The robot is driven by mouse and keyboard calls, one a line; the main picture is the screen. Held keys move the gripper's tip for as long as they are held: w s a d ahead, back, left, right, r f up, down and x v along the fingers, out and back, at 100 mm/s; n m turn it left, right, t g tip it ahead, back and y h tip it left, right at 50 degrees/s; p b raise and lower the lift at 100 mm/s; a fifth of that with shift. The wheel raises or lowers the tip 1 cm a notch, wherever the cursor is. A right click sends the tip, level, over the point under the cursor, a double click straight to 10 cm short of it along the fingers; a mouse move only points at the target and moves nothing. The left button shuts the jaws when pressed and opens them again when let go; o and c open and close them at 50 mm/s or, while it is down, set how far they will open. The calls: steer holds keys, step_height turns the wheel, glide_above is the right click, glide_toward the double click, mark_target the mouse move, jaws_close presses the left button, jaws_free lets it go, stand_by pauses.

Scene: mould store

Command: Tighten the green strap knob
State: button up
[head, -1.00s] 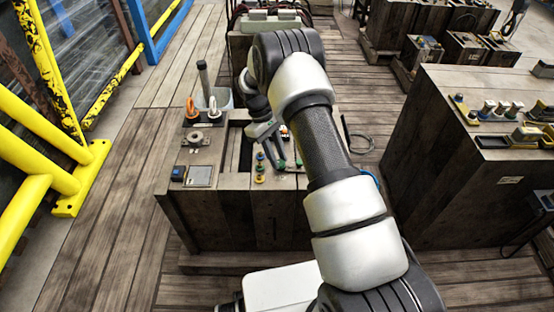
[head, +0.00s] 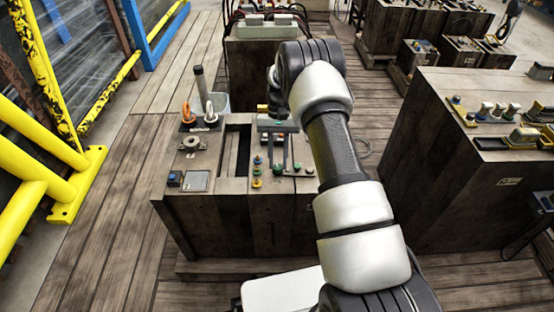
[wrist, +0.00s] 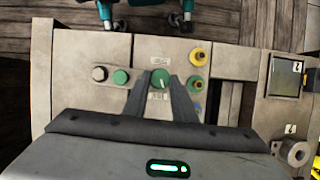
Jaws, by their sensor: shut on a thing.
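A round green knob (wrist: 160,79) with a pale pointer line sits on the grey panel, with small labels above and below it that I cannot read. My gripper (wrist: 160,84) is shut on this knob, one finger on each side of it. In the head view my gripper (head: 279,164) points down at the front right of the bench top, and its fingers largely hide the knob there.
Yellow-ringed (wrist: 198,57), yellow and blue controls stand close to one finger. A small screen (head: 197,181), a dark slot (head: 235,150) and upright orange and white hooks are on the bench's left. Another wooden bench (head: 450,150) stands right; yellow rails (head: 40,165) stand left.

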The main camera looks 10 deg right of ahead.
steer(key=shift+s+d+m+t+y, duration=0.15)
steer(key=shift+m+y, duration=0.25)
steer(key=shift+m, duration=0.7)
steer(key=shift+d+m+t+y, duration=0.15)
steer(key=shift+m+y, duration=0.25)
steer(key=shift+m, duration=0.7)
steer(key=shift+a, duration=0.1)
steer(key=o, duration=1)
steer(key=shift+o, duration=0.2)
steer(key=p+v, duration=0.3)
steer(key=v, duration=1.4)
steer(key=shift+r, duration=0.2)
steer(key=shift+s, duration=0.1)
